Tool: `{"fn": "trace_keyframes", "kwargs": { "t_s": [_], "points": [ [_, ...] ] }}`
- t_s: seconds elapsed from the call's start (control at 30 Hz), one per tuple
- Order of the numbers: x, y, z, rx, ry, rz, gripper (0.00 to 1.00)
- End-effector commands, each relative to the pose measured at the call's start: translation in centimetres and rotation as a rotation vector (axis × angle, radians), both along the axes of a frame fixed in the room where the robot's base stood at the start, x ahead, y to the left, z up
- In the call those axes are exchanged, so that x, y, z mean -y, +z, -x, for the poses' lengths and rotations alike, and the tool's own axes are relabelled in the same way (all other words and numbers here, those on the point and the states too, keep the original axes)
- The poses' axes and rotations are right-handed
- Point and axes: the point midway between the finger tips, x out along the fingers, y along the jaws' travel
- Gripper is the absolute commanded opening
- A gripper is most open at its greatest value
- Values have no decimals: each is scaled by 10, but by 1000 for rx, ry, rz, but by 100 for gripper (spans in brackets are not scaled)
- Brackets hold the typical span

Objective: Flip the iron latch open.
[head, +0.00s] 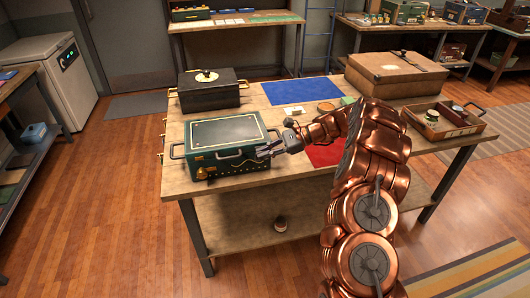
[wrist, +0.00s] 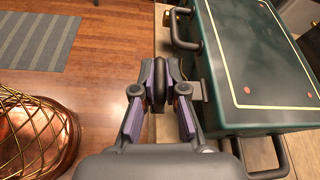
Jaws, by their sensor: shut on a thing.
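A green box (head: 218,140) with a cream line around its lid sits near the table's front left; its lid lies flat. It also fills the right of the wrist view (wrist: 255,55). My gripper (head: 268,150) is at the box's front right. In the wrist view, my gripper (wrist: 160,88) is shut on a dark, rounded piece that seems to be the iron latch (wrist: 160,75). A grey bracket (wrist: 196,91) beside it meets the box's front side. The fingers hide part of the latch, and its exact position is unclear. A dark front handle (wrist: 182,28) is close by.
A black box (head: 210,95) stands behind the green box. Blue (head: 293,91) and red (head: 325,155) mats lie on the wooden table (head: 240,188). A brown case (head: 393,75) and a tray of small goods (head: 462,125) occupy the right. Floor in front is open.

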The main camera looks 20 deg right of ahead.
Motion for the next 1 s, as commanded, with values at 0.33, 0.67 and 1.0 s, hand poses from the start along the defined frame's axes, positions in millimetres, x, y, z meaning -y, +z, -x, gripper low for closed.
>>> {"fn": "trace_keyframes", "kwargs": {
  "t_s": [0.33, 0.67, 1.0],
  "points": [
    [0, 1, 0, 2, -1, 0, 36],
    [6, 2, 0, 3, -2, 1, 36],
    [59, 24, 6, 5, -4, 3, 36]
  ]
}}
